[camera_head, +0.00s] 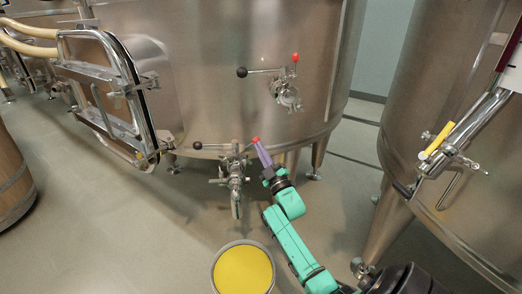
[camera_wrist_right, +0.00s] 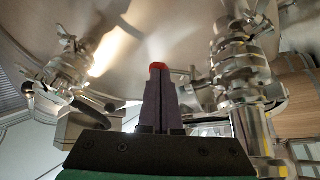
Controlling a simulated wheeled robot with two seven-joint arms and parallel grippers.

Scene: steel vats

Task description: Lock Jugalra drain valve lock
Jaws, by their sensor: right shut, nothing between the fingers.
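The lower drain valve (camera_head: 234,176) sits under the big steel vat in the head view. Its handle has a black knob (camera_head: 197,145) on the left, and a red knob (camera_head: 256,139) stands at its right. My right gripper (camera_head: 261,151) has dark purple fingers, shut and empty, with their tips at the red knob. In the right wrist view the shut fingers (camera_wrist_right: 158,100) point at a red knob (camera_wrist_right: 157,67) just beyond their tips; I cannot tell whether they touch it. A metal valve body (camera_wrist_right: 242,75) stands close on the right. My left gripper is not in view.
A second valve (camera_head: 287,95) with black and red knobs sits higher on the vat (camera_head: 210,60). A yellow-filled round container (camera_head: 243,270) stands on the floor near my right arm. Another vat (camera_head: 445,170) is at the right, a wooden barrel (camera_head: 12,180) at the left.

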